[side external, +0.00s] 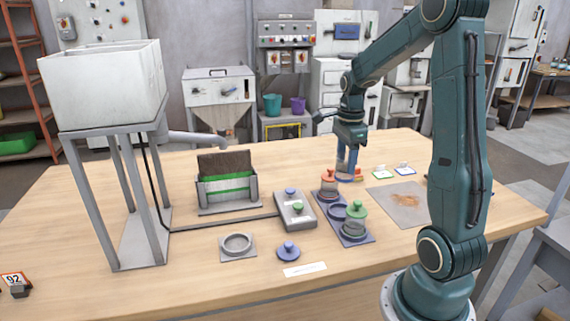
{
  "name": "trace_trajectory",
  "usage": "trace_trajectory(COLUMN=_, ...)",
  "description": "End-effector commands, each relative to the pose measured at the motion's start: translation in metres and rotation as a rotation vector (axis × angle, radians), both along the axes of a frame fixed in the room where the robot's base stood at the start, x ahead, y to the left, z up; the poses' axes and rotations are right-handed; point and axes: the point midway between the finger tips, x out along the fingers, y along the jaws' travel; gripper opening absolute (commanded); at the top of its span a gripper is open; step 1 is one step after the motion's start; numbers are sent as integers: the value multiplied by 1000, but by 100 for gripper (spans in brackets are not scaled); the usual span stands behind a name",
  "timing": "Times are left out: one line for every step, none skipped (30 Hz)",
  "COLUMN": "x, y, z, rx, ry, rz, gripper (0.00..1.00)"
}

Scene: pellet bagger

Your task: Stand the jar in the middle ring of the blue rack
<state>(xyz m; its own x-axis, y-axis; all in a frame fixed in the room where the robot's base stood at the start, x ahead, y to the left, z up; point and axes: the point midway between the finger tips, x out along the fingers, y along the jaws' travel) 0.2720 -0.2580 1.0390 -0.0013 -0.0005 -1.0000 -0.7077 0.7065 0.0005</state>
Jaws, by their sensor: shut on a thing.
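The blue rack (361,239) lies on the table, right of centre. A red-lidded jar (328,186) stands in its far ring and a green-lidded jar (354,222) in its near ring. The middle ring (337,211) looks empty. My gripper (347,174) points down just behind and right of the rack's far end, low over the table. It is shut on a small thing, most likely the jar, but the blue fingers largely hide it. A bit of orange shows beside the fingertips.
A grey block (296,222) with blue and green knobs stands left of the rack. A blue knobbed lid (288,250) and a square plate with a ring (237,244) lie nearer. A grey mat (408,216) with brown pellets lies right. A green-lined bin (228,195) stands further left.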

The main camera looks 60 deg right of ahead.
Motion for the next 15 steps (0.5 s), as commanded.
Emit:
trace_trajectory(x=0, y=0, z=-10, rx=3, ry=3, rz=0, gripper=18)
trace_trajectory(x=0, y=0, z=-16, rx=3, ry=3, rz=0, gripper=18)
trace_trajectory(x=0, y=0, z=-24, rx=3, ry=3, rz=0, gripper=18)
trace_trajectory(x=0, y=0, z=-29, rx=3, ry=3, rz=0, gripper=18)
trace_trajectory(x=0, y=1, z=-35, rx=3, ry=3, rz=0, gripper=18)
trace_trajectory(x=0, y=0, z=-42, rx=3, ry=3, rz=0, gripper=18)
trace_trajectory(x=0, y=0, z=-47, rx=2, ry=2, rz=0, gripper=18)
trace_trajectory(x=0, y=0, z=-51, rx=2, ry=2, rz=0, gripper=18)
trace_trajectory(x=0, y=0, z=-57, rx=2, ry=2, rz=0, gripper=18)
trace_trajectory(x=0, y=0, z=-60, rx=1, ry=1, rz=0, gripper=18)
trace_trajectory(x=0, y=0, z=-63, rx=1, ry=1, rz=0, gripper=18)
trace_trajectory(x=0, y=0, z=-67, rx=1, ry=1, rz=0, gripper=18)
trace_trajectory(x=0, y=0, z=-69, rx=0, ry=0, rz=0, gripper=18)
trace_trajectory(x=0, y=0, z=-70, rx=-1, ry=-1, rz=0, gripper=18)
trace_trajectory(x=0, y=0, z=-71, rx=-1, ry=-1, rz=0, gripper=18)
